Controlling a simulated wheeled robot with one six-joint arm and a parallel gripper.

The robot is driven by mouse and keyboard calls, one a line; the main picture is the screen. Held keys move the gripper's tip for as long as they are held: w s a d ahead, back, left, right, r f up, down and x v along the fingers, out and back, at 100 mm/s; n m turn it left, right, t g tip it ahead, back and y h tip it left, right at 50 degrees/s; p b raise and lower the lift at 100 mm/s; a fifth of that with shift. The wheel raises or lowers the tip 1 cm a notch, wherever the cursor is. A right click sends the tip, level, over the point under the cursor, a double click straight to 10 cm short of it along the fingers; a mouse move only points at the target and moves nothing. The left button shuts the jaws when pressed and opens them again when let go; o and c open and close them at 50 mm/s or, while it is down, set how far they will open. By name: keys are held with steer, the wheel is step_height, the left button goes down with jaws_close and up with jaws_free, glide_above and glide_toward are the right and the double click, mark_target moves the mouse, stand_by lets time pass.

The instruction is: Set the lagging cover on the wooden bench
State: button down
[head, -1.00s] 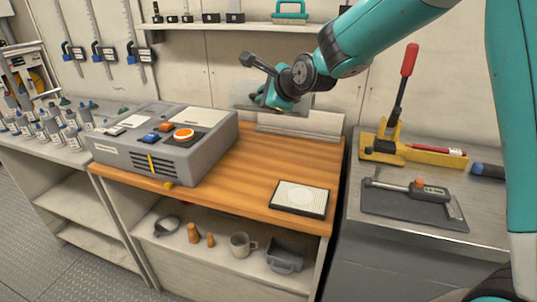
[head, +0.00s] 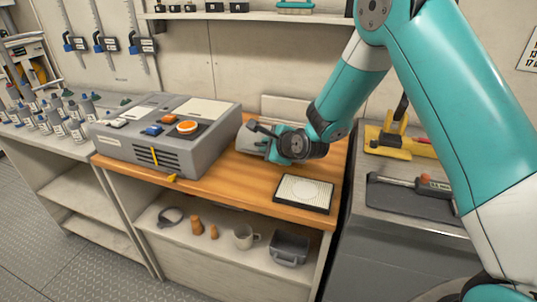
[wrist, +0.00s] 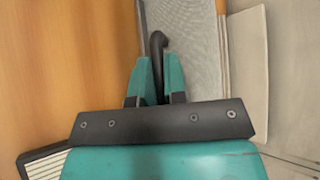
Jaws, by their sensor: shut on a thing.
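The lagging cover (head: 249,140) is a light grey piece, mostly hidden behind my gripper (head: 270,147) in the head view. In the wrist view the lagging cover (wrist: 187,45) shows as a grey textured surface with a dark hooked handle. My gripper (wrist: 157,75) is shut on that handle. The wooden bench (head: 235,185) has an orange-brown top. The cover is low at the back of the bench, right of the grey machine. I cannot tell whether it touches the wood.
A grey machine (head: 165,135) with an orange knob fills the bench's left part. A black-framed pad (head: 304,193) lies at the front right. A pale panel (head: 290,107) stands along the back edge. Bare wood shows between machine and pad.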

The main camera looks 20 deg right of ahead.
steer(key=shift+f, duration=1.45)
steer(key=c, duration=1.2)
jaws_free()
steer(key=shift+o, duration=0.2)
